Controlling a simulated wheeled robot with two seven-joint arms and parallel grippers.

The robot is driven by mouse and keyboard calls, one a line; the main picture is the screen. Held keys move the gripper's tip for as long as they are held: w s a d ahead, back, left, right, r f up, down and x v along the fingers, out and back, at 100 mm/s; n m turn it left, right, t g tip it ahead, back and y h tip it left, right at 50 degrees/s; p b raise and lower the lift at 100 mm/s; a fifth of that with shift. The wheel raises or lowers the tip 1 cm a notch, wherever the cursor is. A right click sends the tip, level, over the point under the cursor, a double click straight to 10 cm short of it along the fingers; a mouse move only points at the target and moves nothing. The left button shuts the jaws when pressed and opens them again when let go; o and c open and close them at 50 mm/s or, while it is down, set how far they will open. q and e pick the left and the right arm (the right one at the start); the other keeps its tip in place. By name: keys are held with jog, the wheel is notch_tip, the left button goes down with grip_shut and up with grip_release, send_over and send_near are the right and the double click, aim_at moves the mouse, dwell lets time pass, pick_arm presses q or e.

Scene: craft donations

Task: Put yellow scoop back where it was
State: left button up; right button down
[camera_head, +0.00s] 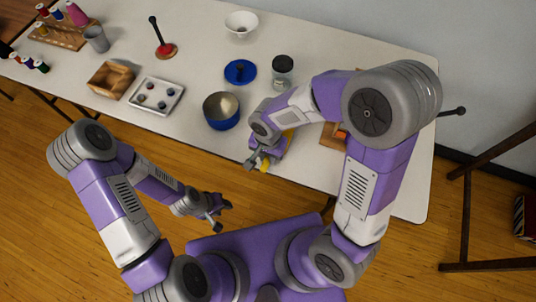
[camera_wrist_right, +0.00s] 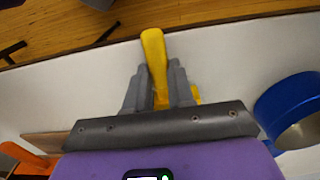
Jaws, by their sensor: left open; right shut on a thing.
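The yellow scoop (camera_wrist_right: 153,48) is between the fingers of my right gripper (camera_wrist_right: 158,88) in the right wrist view, with its handle sticking out past the fingertips. In the head view a bit of the yellow scoop (camera_head: 264,166) shows at my right gripper (camera_head: 258,162), near the table's front edge; the rest is hidden by the gripper. My right gripper is shut on the scoop. My left gripper (camera_head: 217,214) is open and empty, away from the scoop, in front of the table and over the floor.
A blue bowl (camera_head: 221,122) stands left of my right gripper; it also shows in the wrist view (camera_wrist_right: 285,95). A tray (camera_head: 156,96), wooden box (camera_head: 111,80), blue disc (camera_head: 240,72), jar (camera_head: 282,72) and white bowl (camera_head: 241,24) are on the table. A wooden tray (camera_head: 333,137) is partly hidden behind my right arm.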

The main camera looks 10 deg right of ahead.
jog(key=shift+f, duration=0.15)
jog(key=c, duration=1)
grip_release()
jog(key=shift+r, duration=0.45)
notch_tip(320, 180, up, 12)
jog(key=p, duration=0.4)
jog(key=shift+f, duration=0.25)
